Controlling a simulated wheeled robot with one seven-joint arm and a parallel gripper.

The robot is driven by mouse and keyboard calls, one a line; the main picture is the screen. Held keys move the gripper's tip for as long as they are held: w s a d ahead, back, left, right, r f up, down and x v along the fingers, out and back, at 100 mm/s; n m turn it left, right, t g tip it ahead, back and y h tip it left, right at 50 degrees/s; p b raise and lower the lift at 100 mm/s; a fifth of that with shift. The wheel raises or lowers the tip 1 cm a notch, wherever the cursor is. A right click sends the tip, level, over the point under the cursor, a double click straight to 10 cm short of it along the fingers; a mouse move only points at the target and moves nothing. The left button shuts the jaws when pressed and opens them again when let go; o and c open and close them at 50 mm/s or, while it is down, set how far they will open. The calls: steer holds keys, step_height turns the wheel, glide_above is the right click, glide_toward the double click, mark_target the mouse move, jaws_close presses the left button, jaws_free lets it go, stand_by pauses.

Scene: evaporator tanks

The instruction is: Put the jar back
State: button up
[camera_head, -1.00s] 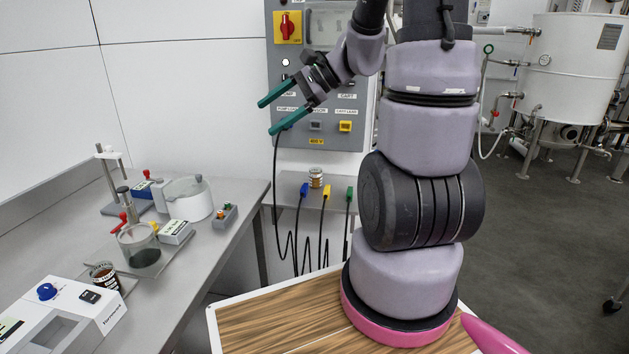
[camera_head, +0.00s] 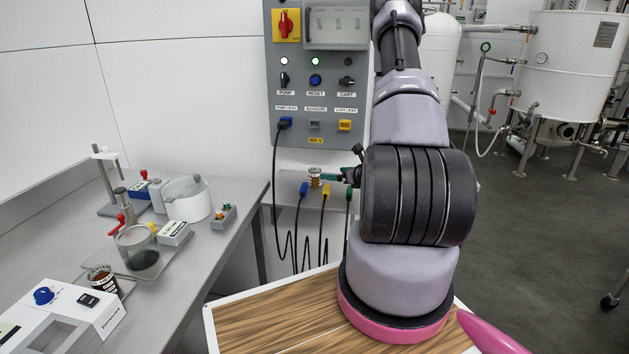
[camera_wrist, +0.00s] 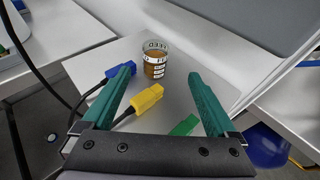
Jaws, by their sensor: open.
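A small jar (camera_wrist: 155,64) with amber-brown contents and a white label reading FEED stands upright on a grey shelf (camera_wrist: 178,108). It also shows in the head view (camera_head: 315,178) below the control panel. My gripper (camera_wrist: 162,71) is open, with its green fingers pointing at the jar. The jar appears at or just beyond the fingertips, nearer the left one; contact cannot be told. In the head view my gripper (camera_head: 332,177) reaches in from the right, partly hidden by my arm. Another jar (camera_head: 103,279) with dark reddish contents stands on the left bench.
Blue (camera_wrist: 120,69), yellow (camera_wrist: 148,98) and green (camera_wrist: 184,126) cable plugs lie on the shelf near my fingers. The control panel (camera_head: 315,120) is above. The left bench (camera_head: 190,275) holds a white instrument (camera_head: 75,315), a glass vessel (camera_head: 138,250) and a white pot (camera_head: 187,198).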

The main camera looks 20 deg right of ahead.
mark_target(320, 172)
steer(key=x, duration=0.3)
steer(key=shift+w+a+f, duration=0.1)
steer(key=shift+w, duration=0.25)
steer(key=x, duration=0.5)
steer(key=shift+w+a, duration=0.25)
steer(key=shift+a, duration=0.2)
steer(key=shift+c, duration=0.3)
jaws_close()
